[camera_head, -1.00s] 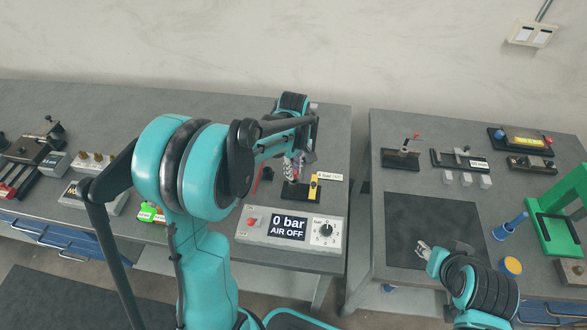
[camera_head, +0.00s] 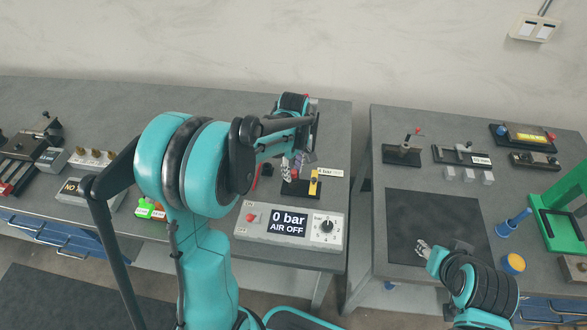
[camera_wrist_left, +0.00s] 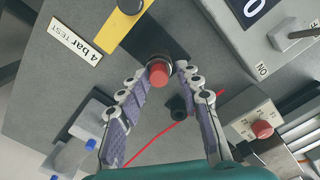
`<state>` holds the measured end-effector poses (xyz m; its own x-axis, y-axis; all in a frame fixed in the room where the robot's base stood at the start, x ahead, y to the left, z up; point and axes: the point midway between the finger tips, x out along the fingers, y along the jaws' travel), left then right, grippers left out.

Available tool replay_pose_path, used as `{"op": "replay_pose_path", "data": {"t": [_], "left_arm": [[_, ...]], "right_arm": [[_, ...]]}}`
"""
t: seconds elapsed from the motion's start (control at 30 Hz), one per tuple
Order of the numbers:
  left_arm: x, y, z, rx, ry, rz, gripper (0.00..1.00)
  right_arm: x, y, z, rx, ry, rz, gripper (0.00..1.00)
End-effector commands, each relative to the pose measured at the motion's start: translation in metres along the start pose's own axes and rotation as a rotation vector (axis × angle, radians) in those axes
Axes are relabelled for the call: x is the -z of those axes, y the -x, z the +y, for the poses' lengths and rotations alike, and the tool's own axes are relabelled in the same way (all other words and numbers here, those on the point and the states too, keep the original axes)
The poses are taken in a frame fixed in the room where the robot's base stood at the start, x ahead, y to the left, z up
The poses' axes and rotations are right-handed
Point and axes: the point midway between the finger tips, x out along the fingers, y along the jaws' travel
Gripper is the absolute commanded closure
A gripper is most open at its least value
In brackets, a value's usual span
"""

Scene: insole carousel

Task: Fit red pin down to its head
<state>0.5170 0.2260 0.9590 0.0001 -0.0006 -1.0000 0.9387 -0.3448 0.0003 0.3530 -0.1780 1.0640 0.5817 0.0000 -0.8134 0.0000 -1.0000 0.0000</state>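The red pin (camera_wrist_left: 158,74) shows its round red head in the left wrist view, at a black collar (camera_wrist_left: 152,55) on the black fixture with a yellow part (camera_wrist_left: 130,6). How deep the pin sits cannot be told. My left gripper (camera_wrist_left: 162,73) has its two fingers apart, one on each side of the red head, with a small gap showing on both sides. In the head view the left gripper (camera_head: 292,168) is at the black fixture (camera_head: 300,188), and my forearm hides part of it. My right gripper (camera_head: 422,247) hangs over the dark mat; its fingers are too small to judge.
The control box (camera_head: 290,224) reads "0 bar AIR OFF" in front of the fixture. A "4 bar TEST" label (camera_wrist_left: 75,44) lies beside it. A red line (camera_wrist_left: 160,134) and a black knob (camera_wrist_left: 178,105) are near the fingers. The dark mat (camera_head: 430,215) is mostly clear.

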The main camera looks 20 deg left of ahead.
Motion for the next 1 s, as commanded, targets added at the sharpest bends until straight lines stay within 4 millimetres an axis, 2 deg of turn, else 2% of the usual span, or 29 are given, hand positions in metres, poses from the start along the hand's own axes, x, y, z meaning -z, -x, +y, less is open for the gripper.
{"op": "replay_pose_path", "data": {"t": [0.3,0.43,0.8,1.0], "left_arm": [[0.001,0.001,0.001,-0.002,0.0,0.001,0.58],[0.001,0.012,0.001,-0.002,0.0,0.002,0.58],[0.0,0.088,0.0,-0.001,0.0,0.001,0.58],[0.0,0.115,0.0,-0.001,0.0,0.001,0.58]], "right_arm": [[0.0,0.0,0.0,0.0,0.0,0.0,0.6],[0.0,0.0,0.0,0.0,0.0,0.0,0.6],[0.0,0.0,0.0,0.0,0.0,0.0,0.6],[0.0,0.0,0.0,0.0,0.0,0.0,0.6]]}}
